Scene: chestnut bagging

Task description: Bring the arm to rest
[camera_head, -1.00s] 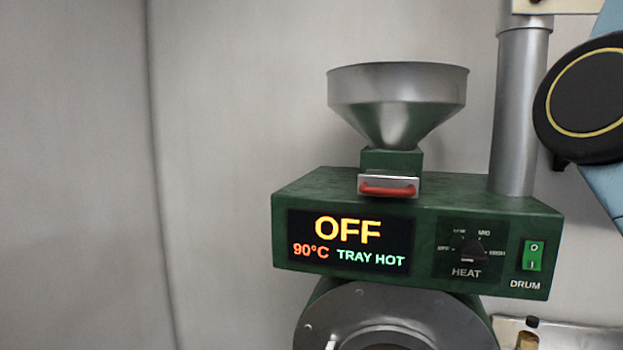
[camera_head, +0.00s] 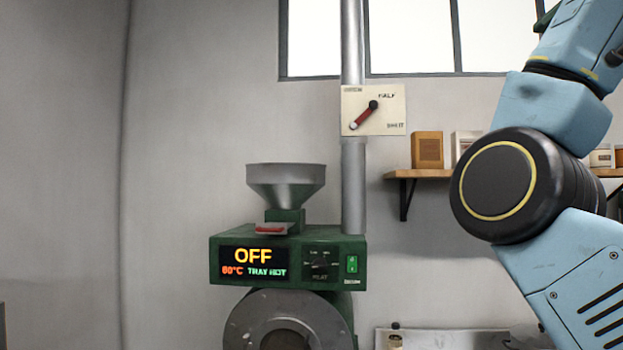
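My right arm (camera_head: 560,200) comes in at the right side of the head view, bent at a black joint with a yellow ring. Its gripper is outside the frame. My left gripper is not in view either. The green roaster (camera_head: 225,255) stands left of the arm, with a display (camera_head: 253,263) reading OFF and TRAY HOT in colored letters. A metal hopper (camera_head: 286,183) sits on top, above a small red-handled slide (camera_head: 272,229). A round drum front (camera_head: 245,322) shows below. The arm is apart from the roaster in the picture.
A grey pipe (camera_head: 353,190) rises behind the roaster and carries a damper plate with a red lever (camera_head: 364,116). A wall shelf (camera_head: 432,173) with small boxes (camera_head: 427,150) is partly behind the arm. The wall at left is bare.

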